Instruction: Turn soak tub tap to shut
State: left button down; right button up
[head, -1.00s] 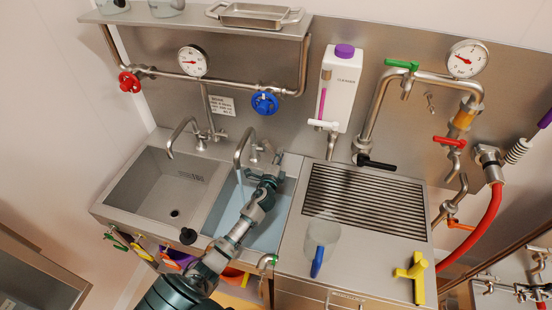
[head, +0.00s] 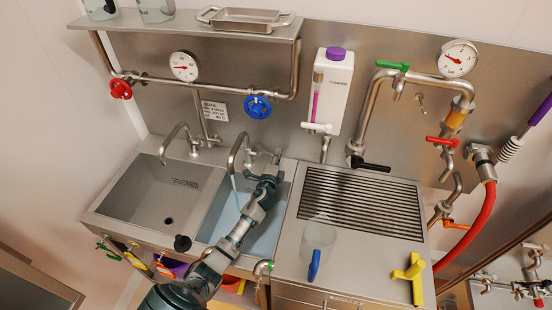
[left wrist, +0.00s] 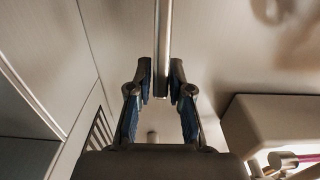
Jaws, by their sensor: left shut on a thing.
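The soak tub (head: 205,232) is the right-hand basin, holding bluish water. Its bent metal tap (head: 236,152) stands at the back rim, and a thin stream of water runs from the spout into the tub. My left gripper (head: 273,163) is at the tap's lever, right of the spout, with my arm reaching across the tub from below. In the left wrist view, the two fingers (left wrist: 162,80) are closed about the end of a slim metal bar (left wrist: 161,40), which looks like the tap lever. My gripper hides part of the lever in the head view. My right gripper is not in view.
An empty basin (head: 157,197) with its own tap (head: 178,137) is on the left. A ribbed drainer (head: 362,203) and a jug with a blue handle (head: 318,246) are on the right. A white cleaner bottle (head: 333,90) and a blue valve wheel (head: 257,107) are behind.

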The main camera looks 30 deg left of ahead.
pick_arm(q)
jog(key=shift+w+f, duration=0.25)
jog(key=shift+w, duration=0.55)
jog(key=shift+w+a+b, duration=0.15)
jog(key=shift+w+b, duration=0.3)
jog(key=c, duration=1.5)
grip_release()
jog(key=shift+w, duration=0.25)
jog(key=o, duration=0.4)
jog(key=shift+c, duration=0.2)
jog(key=shift+o, duration=0.5)
jog(key=shift+w+a, duration=0.15)
jog(key=shift+w, duration=0.1)
jog(key=p+v, duration=0.3)
jog(key=v, duration=0.6)
jog(key=shift+s+r, duration=0.15)
jog(key=shift+r, duration=0.05)
